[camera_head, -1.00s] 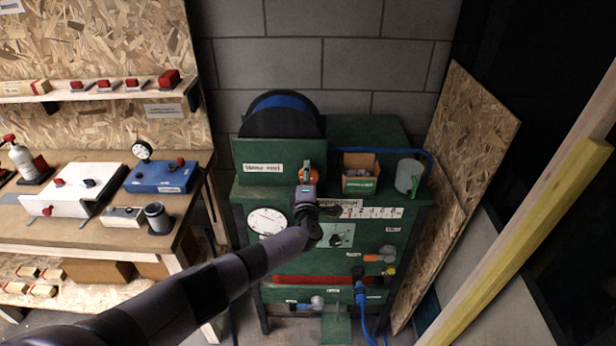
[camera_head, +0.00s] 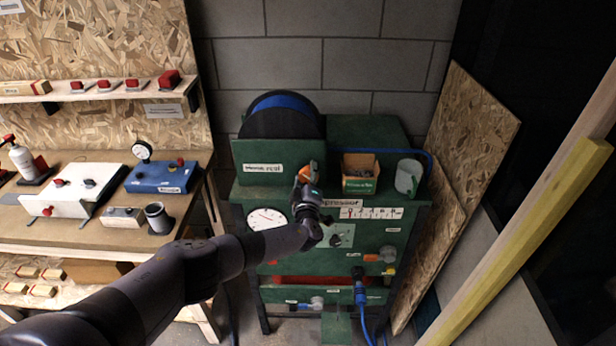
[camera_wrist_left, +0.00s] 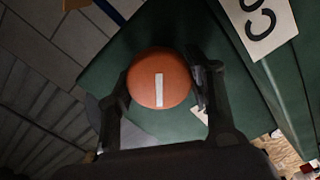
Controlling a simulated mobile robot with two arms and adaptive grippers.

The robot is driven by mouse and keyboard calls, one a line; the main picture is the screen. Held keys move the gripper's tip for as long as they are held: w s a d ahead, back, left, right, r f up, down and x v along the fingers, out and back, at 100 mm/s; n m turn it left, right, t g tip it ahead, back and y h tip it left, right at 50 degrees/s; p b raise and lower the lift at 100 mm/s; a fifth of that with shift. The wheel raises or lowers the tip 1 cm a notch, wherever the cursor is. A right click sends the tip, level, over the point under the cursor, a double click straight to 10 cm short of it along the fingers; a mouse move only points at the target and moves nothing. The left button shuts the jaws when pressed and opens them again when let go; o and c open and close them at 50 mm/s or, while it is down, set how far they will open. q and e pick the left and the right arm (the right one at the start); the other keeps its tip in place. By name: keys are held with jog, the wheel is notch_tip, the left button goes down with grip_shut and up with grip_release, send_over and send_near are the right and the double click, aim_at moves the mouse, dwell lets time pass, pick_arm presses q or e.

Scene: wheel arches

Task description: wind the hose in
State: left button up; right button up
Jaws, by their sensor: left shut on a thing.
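The hose reel (camera_head: 283,124) is a dark drum with blue hose (camera_head: 284,101) wound on it, behind a green panel labelled as a reel. An orange round knob (camera_head: 314,169) is on the front of that panel. My left gripper (camera_head: 307,179) is at this knob, partly covering it. In the left wrist view the knob (camera_wrist_left: 160,78) with its white line sits between both fingers, and the gripper is shut on it. More blue hose runs at the right of the green compressor bench (camera_head: 330,270) and hangs down below a blue connector (camera_head: 359,285). My right gripper is not in view.
An open box (camera_head: 360,183) and a grey cup (camera_head: 408,176) stand on the bench right of the knob. A gauge (camera_head: 266,218) and several controls are on its front. A workbench (camera_head: 75,235) is at the left; a yellow beam (camera_head: 515,243) leans at the right.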

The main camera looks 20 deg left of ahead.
pick_arm(q)
jog(key=shift+f, duration=0.2)
jog(key=o, duration=1.2)
jog(key=shift+r, duration=0.15)
jog(key=shift+r, duration=0.15)
jog(key=shift+s+d, duration=0.1)
jog(key=shift+d, duration=0.05)
jog(key=shift+s+d+r, duration=0.15)
jog(key=shift+s, duration=0.05)
jog(key=v, duration=1.1)
jog(key=shift+s+a+f, duration=0.2)
jog(key=shift+f, duration=0.05)
